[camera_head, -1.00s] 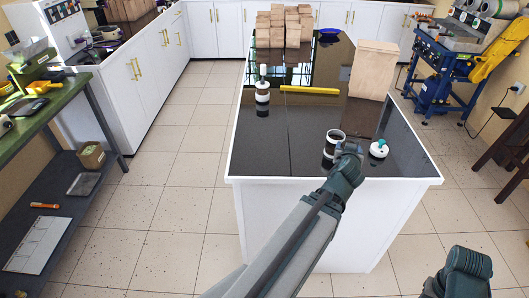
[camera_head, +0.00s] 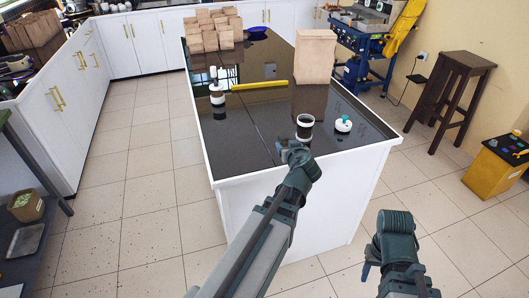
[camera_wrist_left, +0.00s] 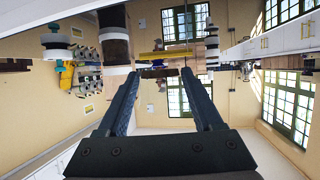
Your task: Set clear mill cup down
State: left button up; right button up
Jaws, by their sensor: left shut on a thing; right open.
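My left gripper (camera_head: 291,152) is over the near end of the dark glossy counter (camera_head: 240,150). In the left wrist view, whose picture is upside down, its two fingers (camera_wrist_left: 160,72) stand apart, with a small dark band between their tips. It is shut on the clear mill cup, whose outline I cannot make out. Just beyond it stands a dark cup with a white rim (camera_head: 305,127), upright and also in the wrist view (camera_wrist_left: 115,38). My right gripper (camera_head: 374,262) is open and low, right of the counter; its fingers are barely visible.
A white lid with a teal knob (camera_head: 343,125) lies right of the dark cup. A black-and-white jar (camera_head: 217,98) and a yellow bar (camera_head: 259,85) are further back. A tall tan bag (camera_head: 315,56) and several smaller ones (camera_head: 210,32) stand behind. The counter's near left is clear.

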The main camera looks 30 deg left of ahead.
pick_arm(q)
jog(key=w+d+f+n+g+y+b, duration=0.1)
jog(key=w+d+f+n+y+b, duration=0.15)
jog(key=d, duration=0.25)
jog(key=b, duration=0.1)
send_over(269, 150)
notch_tip(269, 150, down, 2)
jog(key=shift+w+a+m+g+h, duration=0.1)
jog(key=shift+m+g+h, duration=0.15)
jog(key=shift+g, duration=0.05)
notch_tip(269, 150, down, 4)
jog(key=b, duration=0.4)
jog(key=shift+r, duration=0.3)
pick_arm(e)
notch_tip(269, 150, down, 8)
jog(key=shift+f, duration=0.15)
jog(key=shift+f, duration=0.1)
pick_arm(q)
jog(key=o, duration=1)
jog(key=shift+f, duration=0.2)
jog(key=shift+c, duration=0.2)
jog(key=o, duration=0.5)
jog(key=shift+c, duration=0.2)
